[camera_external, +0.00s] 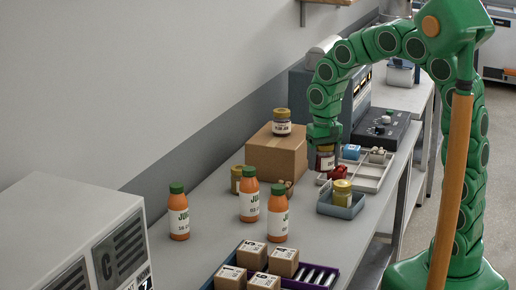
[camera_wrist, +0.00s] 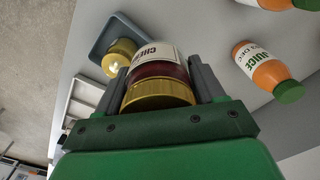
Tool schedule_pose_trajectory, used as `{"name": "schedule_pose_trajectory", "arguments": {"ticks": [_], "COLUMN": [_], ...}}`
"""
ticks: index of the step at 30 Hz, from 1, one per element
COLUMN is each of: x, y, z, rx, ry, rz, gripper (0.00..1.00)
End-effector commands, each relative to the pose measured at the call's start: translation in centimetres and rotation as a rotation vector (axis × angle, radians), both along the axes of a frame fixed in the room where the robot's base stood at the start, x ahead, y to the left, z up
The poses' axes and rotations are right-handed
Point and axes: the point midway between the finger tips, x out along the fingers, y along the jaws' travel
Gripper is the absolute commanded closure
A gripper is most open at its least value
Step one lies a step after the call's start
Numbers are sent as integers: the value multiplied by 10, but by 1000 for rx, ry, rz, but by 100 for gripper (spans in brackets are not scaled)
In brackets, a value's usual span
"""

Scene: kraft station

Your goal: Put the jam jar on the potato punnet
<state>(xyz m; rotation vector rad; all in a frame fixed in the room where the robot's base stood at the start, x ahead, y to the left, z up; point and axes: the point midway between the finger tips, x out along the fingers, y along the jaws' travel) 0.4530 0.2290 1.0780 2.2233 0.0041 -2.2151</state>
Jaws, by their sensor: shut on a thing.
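My gripper (camera_external: 325,143) is shut on a dark red jam jar (camera_external: 325,161) with a gold lid, to the right of the cardboard box. The jar also shows between the fingers in the wrist view (camera_wrist: 158,72); its label begins "CHE". I cannot tell whether the jar touches anything below. No punnet is clearly recognisable. A small brown thing (camera_external: 288,184) beside the box, partly hidden behind a bottle, is too small to identify. A blue-grey tray (camera_external: 350,212) holds a yellow-lidded jar (camera_external: 342,192); the tray also shows in the wrist view (camera_wrist: 103,45).
A jar (camera_external: 282,122) stands on the cardboard box (camera_external: 270,155). A yellow jar (camera_external: 236,180) and orange juice bottles (camera_external: 179,215) stand on the left. A white compartment tray (camera_external: 370,178) with small items lies right. Small cartons (camera_external: 252,254) and a purple tray (camera_external: 325,286) are in front.

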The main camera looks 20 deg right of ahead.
Motion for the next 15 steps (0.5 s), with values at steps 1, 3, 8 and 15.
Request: {"name": "schedule_pose_trajectory", "arguments": {"ticks": [1, 3, 8, 15], "x": [12, 23, 45, 59], "y": [-3, -6, -11, -14], "z": [4, 7, 14, 17], "rx": [0, -1, 0, 1], "ry": [-1, 3, 1, 3], "rz": [-4, -5, -5, -3], "gripper": [77, 77, 77, 77]}}
